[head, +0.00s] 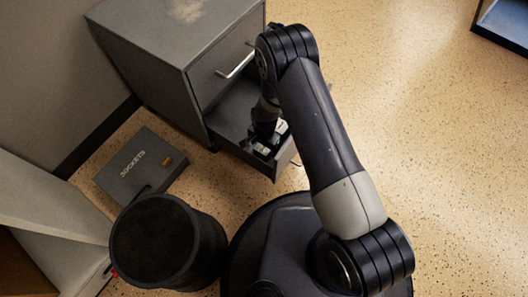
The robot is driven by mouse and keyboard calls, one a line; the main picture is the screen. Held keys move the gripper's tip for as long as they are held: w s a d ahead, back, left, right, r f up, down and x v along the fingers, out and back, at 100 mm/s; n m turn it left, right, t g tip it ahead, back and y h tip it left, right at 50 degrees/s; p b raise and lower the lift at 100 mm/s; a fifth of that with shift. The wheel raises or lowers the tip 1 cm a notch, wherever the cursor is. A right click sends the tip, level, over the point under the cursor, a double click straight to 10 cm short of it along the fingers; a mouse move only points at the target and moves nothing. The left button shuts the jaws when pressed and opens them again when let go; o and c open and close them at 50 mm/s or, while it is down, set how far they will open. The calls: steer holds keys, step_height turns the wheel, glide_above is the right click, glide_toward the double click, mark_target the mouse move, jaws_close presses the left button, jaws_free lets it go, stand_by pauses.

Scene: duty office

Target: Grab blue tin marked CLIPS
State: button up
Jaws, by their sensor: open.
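My gripper (266,138) reaches down into the open lower drawer (285,160) of a grey cabinet. Its dark fingers are small and partly hidden by my arm. Small pale and greenish things (281,127) lie in the drawer close around the fingers. I cannot make out a blue tin or the word CLIPS on any of them. My arm hides part of the drawer. I see nothing held between the fingers.
The grey cabinet (175,35) has a closed upper drawer with a bar handle (237,66). A flat grey case marked SOCKETS (135,168) lies on the floor at left. A dark round cylinder (155,240) stands beside my base.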

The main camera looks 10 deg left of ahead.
step_height(320, 180, down, 3)
steer(key=shift+r+b, duration=0.1)
steer(key=shift+b, duration=0.2)
steer(key=shift+c, duration=0.2)
steer(key=c, duration=1.1)
